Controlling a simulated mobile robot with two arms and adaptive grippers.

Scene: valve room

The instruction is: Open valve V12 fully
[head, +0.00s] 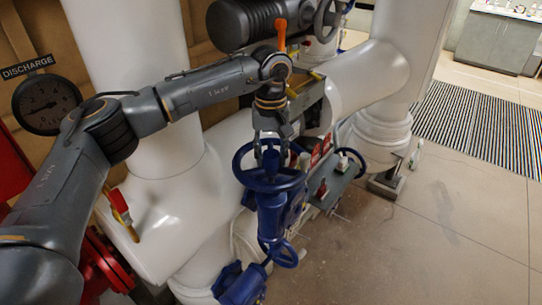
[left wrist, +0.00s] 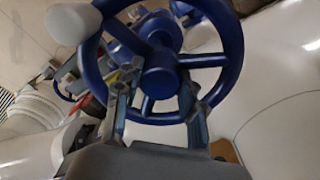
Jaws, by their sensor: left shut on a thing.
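A blue valve (head: 272,205) with a blue handwheel (head: 268,181) stands in the middle of the head view, in front of white pipes. I can read no V12 tag on it. My left gripper (head: 270,150) reaches down onto the handwheel from above and is shut on it. In the left wrist view the gripper (left wrist: 158,95) has its fingers across the handwheel (left wrist: 233,55), one on each side near the hub. The exact contact is partly hidden. A pale knob (left wrist: 74,23) stands on the rim. My right gripper is not in view.
A discharge gauge (head: 46,104) is on the wall at left. A grey tray (head: 338,180) with small items is to the right. White pipes (head: 350,85) crowd behind. Open floor (head: 440,220) lies to the right.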

